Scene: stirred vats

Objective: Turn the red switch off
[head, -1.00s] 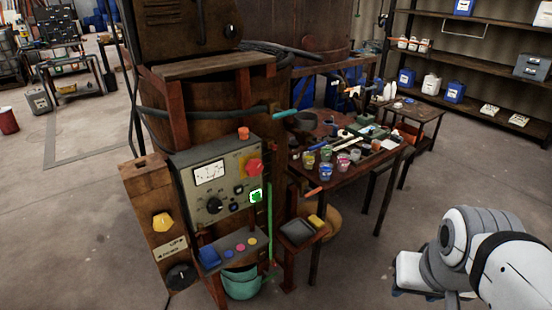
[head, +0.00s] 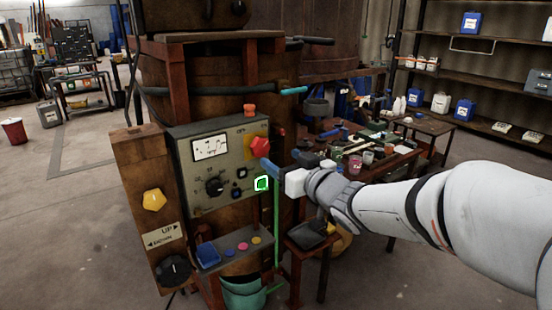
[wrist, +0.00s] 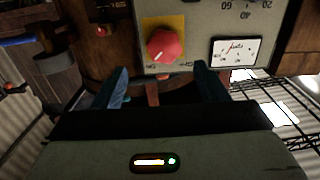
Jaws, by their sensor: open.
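The red switch (head: 260,146) is a red knob on a yellow plate at the right side of the grey control panel (head: 215,185). In the wrist view the red switch (wrist: 165,45) is in full sight just beyond the fingertips, and the panel looks upside down. A short white mark shows on the knob; the lettering around it is too small to read. My gripper (head: 283,160) has blue fingers spread apart in front of the panel, just right of and below the switch. In the wrist view my gripper (wrist: 162,77) is open and empty, apart from the switch.
A yellow knob (head: 154,200) is on the wooden post. A cluttered table (head: 375,165) stands behind my arm.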

